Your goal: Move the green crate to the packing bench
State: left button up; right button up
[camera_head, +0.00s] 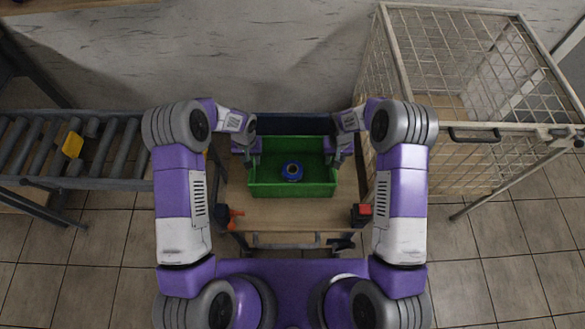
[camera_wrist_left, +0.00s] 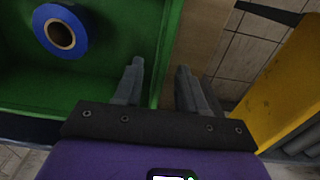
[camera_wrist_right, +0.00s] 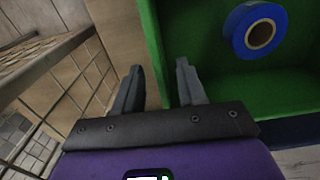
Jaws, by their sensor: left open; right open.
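The green crate (camera_head: 292,190) sits on a wooden-topped surface (camera_head: 290,212) in front of me, with a blue ring-shaped roll (camera_head: 292,171) inside it. My left gripper (camera_head: 252,160) is open at the crate's left wall. In the left wrist view its fingers (camera_wrist_left: 160,68) stand on either side of that wall (camera_wrist_left: 168,50). My right gripper (camera_head: 334,158) is open at the right wall. In the right wrist view its fingers (camera_wrist_right: 158,68) stand on either side of that wall (camera_wrist_right: 152,45). I cannot tell whether the fingers touch the walls. I cannot tell which surface is the packing bench.
A roller conveyor (camera_head: 120,150) with a yellow block (camera_head: 72,145) is at the left. A wire cage (camera_head: 450,100) stands close on the right. An orange-red tool (camera_head: 235,215) and a red-and-black item (camera_head: 362,212) are at the surface's near corners. A wall rises behind.

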pick_arm(q)
jog(key=shift+f, duration=0.7)
pick_arm(e)
jog(key=shift+f, duration=0.7)
pick_arm(q)
grip_shut()
pick_arm(e)
grip_shut()
jog(key=shift+r, duration=0.1)
